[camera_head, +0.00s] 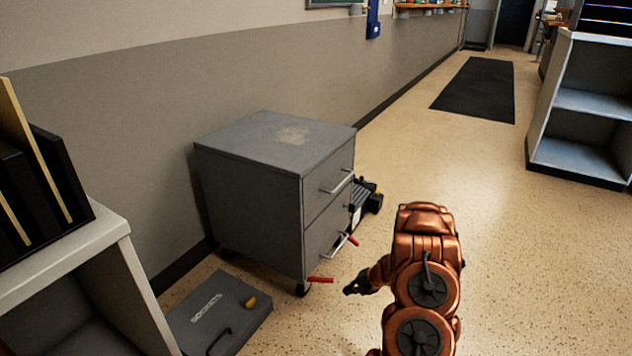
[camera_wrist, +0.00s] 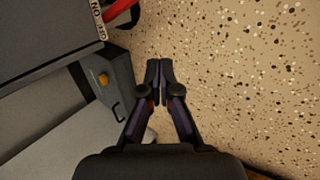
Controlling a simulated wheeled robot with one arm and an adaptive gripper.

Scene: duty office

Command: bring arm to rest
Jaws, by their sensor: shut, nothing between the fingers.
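My copper-coloured arm (camera_head: 425,285) reaches low over the floor, in front of the grey drawer cabinet's right side. My gripper (camera_head: 352,288) is at its left end, just right of the cabinet's lower front corner. In the wrist view my gripper (camera_wrist: 159,68) has its two dark fingers together with nothing between them, over speckled floor. The grey two-drawer cabinet (camera_head: 250,200) stands on castors against the wall. A red-ended piece (camera_head: 320,280) shows at its lower front, close to my gripper; a red part (camera_wrist: 122,12) also shows in the wrist view.
A grey case (camera_head: 225,315) with an orange latch lies on the floor left of the cabinet. A black item (camera_head: 368,196) stands behind the cabinet's right side. Shelf units stand at left (camera_head: 110,240) and right (camera_head: 580,100). Floor to the right and toward the dark mat (camera_head: 478,90) is clear.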

